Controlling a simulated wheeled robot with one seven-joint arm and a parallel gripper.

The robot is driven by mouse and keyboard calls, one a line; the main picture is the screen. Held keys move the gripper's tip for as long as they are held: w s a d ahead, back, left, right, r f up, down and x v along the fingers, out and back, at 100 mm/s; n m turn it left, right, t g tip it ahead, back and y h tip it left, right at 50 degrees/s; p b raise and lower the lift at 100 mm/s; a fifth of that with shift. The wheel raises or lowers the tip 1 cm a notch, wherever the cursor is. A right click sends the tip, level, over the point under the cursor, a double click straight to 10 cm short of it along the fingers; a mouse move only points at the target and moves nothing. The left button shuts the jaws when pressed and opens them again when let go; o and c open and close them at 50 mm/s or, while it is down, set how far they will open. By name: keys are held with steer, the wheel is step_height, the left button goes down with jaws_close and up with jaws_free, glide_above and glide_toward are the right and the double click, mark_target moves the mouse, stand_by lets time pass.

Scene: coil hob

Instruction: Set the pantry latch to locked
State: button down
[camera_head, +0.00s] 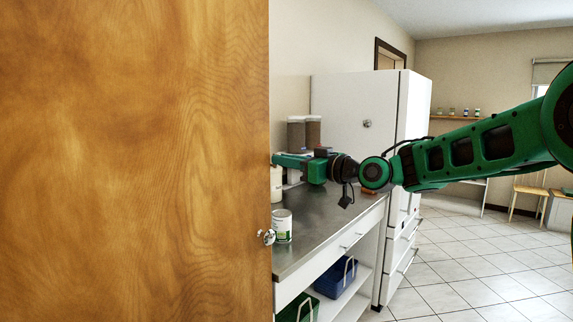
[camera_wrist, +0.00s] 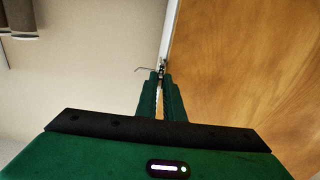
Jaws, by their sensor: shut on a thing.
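The wooden door (camera_head: 135,160) fills the left of the head view, and its face is on the right of the wrist view (camera_wrist: 245,60). A small metal latch (camera_wrist: 162,68) sits by the door's edge in the wrist view, with a thin bar sticking out to the left. My gripper (camera_wrist: 160,78) is shut on the latch, its two green fingers close on either side. In the head view my gripper (camera_head: 276,159) reaches the door's edge, and the door hides the fingertips and the latch. I cannot tell the latch's exact setting.
A round knob (camera_head: 266,237) is low on the door's edge. Behind the door, a metal counter (camera_head: 325,221) holds a white can (camera_head: 282,226) and jars (camera_head: 313,132). A white cabinet (camera_head: 345,104) stands beyond. The tiled floor (camera_head: 465,265) at right is clear.

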steer(key=n, duration=0.6)
steer(key=s+a+n, duration=0.1)
steer(key=n, duration=0.2)
steer(key=shift+s+f+n, duration=0.1)
steer(key=shift+f+n, duration=0.3)
steer(key=n, duration=0.4)
steer(key=shift+s+a+f, duration=0.15)
steer(key=shift+f, duration=0.25)
steer(key=shift+s+a+f+n, duration=0.1)
steer(key=shift+f+n, duration=0.1)
steer(key=shift+n, duration=0.75)
steer(key=shift+f+n, duration=0.2)
steer(key=shift+n, duration=0.75)
steer(key=c, duration=1.9)
jaws_free()
steer(key=shift+o, duration=0.2)
